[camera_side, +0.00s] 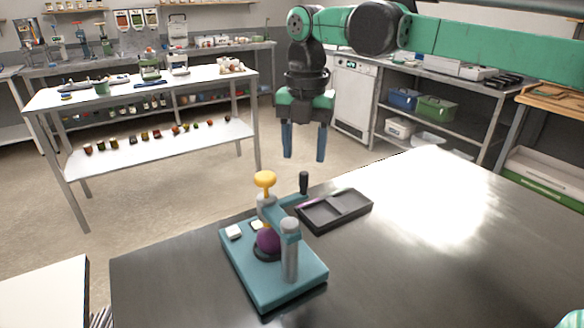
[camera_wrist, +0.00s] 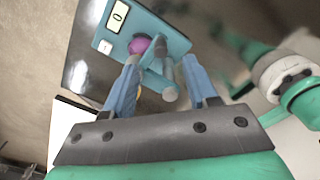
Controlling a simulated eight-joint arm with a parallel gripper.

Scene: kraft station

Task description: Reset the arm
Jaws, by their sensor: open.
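My gripper (camera_side: 304,158) hangs from the green arm, pointing down, with its two blue fingers apart and nothing between them. It is above and behind a teal device (camera_side: 274,288) on the dark metal table, clear of it. The device carries a purple ball (camera_side: 268,240), a yellow knob (camera_side: 264,179), a grey post (camera_side: 290,250) and a lever with a black handle (camera_side: 303,183). In the wrist view my open fingers (camera_wrist: 166,88) show in front of the teal device (camera_wrist: 113,43), with its purple ball (camera_wrist: 139,44) and a small display reading 0 (camera_wrist: 118,15).
A black two-compartment tray (camera_side: 335,217) lies right of the device, with a thin purple item (camera_side: 310,201) in its left part. The right side of the metal table (camera_side: 430,270) is bare. A white bench (camera_side: 150,95) and shelves stand farther back.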

